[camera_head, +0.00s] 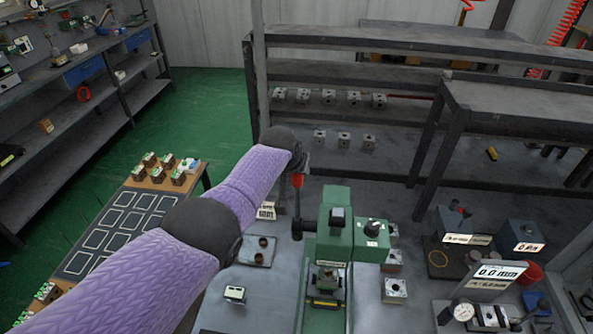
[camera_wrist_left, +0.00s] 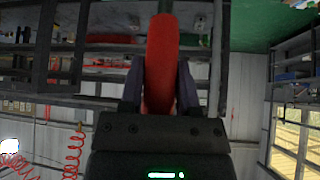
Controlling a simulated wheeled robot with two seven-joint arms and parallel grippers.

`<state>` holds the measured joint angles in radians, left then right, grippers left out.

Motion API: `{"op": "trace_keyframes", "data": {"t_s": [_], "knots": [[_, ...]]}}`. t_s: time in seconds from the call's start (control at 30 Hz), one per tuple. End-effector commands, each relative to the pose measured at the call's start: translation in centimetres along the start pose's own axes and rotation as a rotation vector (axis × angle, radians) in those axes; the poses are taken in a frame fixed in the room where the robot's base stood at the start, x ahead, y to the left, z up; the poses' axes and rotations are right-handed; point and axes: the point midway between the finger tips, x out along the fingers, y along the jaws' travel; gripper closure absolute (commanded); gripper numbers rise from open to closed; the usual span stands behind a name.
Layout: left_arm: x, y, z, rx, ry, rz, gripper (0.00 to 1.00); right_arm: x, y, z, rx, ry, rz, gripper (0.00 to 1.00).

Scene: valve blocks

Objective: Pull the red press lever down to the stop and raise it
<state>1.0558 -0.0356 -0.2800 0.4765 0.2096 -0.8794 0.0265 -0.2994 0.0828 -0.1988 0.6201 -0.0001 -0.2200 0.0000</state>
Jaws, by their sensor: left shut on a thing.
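The green press (camera_head: 338,235) stands on the grey bench in the lower middle of the head view. Its lever has a red grip (camera_head: 297,181) on a dark rod (camera_head: 297,206) that stands roughly upright at the press's left side. My left gripper (camera_head: 303,164) is at the top of this lever, mostly hidden behind my wrist. In the left wrist view the red grip (camera_wrist_left: 161,60) lies between the two fingers of my left gripper (camera_wrist_left: 160,82), which is shut on it. My right gripper is not in view.
Several metal valve blocks (camera_head: 395,290) stand right of the press. A board with outlined squares (camera_head: 125,222) is farther left. Gauges and a red cup (camera_head: 529,272) are at the right. Shelves stand behind.

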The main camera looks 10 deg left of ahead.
Motion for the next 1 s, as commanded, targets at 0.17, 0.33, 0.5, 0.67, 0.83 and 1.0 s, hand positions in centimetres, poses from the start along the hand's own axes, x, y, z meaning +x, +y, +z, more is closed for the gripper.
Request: {"op": "trace_keyframes", "data": {"t_s": [0.17,0.33,0.5,0.67,0.83,1.0], "knots": [[0.07,0.03,0.14,-0.002,-0.019,0.003,1.0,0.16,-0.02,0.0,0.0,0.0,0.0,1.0],[0.06,0.02,0.16,-0.003,-0.022,0.003,1.0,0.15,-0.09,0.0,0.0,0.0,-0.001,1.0],[0.05,0.01,0.14,-0.003,-0.021,0.003,1.0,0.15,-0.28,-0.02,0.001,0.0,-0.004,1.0],[0.05,0.01,0.12,-0.003,-0.02,0.003,0.32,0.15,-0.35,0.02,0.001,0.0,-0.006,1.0],[0.04,0.01,0.12,-0.002,-0.02,0.003,0.24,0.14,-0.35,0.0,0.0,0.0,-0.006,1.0],[-0.15,0.01,0.03,-0.002,-0.02,0.003,0.24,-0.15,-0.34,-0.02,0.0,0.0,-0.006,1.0]]}}
